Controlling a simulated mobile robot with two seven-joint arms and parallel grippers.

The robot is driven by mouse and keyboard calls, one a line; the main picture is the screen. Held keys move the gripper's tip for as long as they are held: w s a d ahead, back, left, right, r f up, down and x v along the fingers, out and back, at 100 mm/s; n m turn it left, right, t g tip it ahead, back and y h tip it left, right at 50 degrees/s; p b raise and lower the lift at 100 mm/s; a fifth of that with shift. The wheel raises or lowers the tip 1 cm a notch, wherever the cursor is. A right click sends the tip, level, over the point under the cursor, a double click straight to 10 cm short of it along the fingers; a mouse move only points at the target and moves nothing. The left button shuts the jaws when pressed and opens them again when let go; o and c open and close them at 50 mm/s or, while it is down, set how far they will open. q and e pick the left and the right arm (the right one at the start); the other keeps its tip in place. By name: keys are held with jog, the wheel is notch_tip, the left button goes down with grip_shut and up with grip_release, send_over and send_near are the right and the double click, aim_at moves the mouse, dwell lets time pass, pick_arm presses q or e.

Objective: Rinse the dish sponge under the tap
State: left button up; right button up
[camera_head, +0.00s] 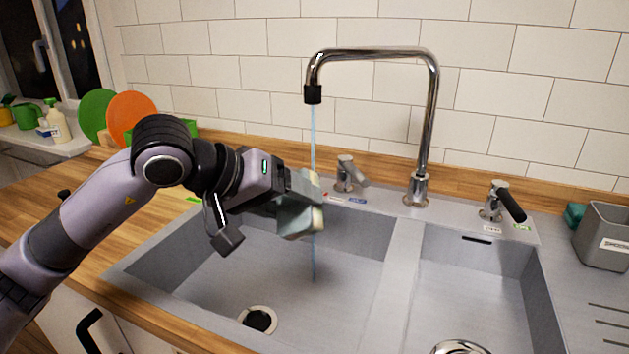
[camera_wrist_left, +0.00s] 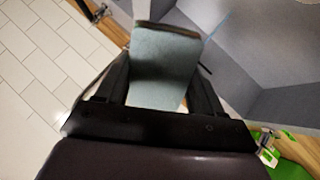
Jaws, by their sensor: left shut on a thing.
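My left gripper (camera_head: 298,196) is shut on the dish sponge (camera_head: 296,218), a grey-green block with paler edges. The left wrist view shows the sponge (camera_wrist_left: 164,68) between the two dark fingers. The sponge is held above the left sink basin (camera_head: 335,275), at the water stream (camera_head: 313,140). The thin stream falls from the chrome tap (camera_head: 431,110), and part of it is hidden at the sponge; it shows again below. Whether the water strikes the sponge or passes just behind it, I cannot tell. My right gripper is not in view.
Two tap handles stand behind the basins, one chrome (camera_head: 350,173) and one with a black lever (camera_head: 502,203). A divider separates the right basin (camera_head: 470,285). A grey caddy (camera_head: 604,236) stands at right. Green and orange plates (camera_head: 131,117) stand upright at back left.

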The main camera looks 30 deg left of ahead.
aim_at(304, 206)
pick_arm(q)
jog(key=shift+s+d+r+p, duration=0.2)
jog(key=shift+s+r, duration=0.7)
jog(key=shift+s, duration=0.2)
jog(key=shift+s+d+r+p, duration=0.2)
jog(key=shift+s+r, duration=0.65)
jog(key=shift+s, duration=0.2)
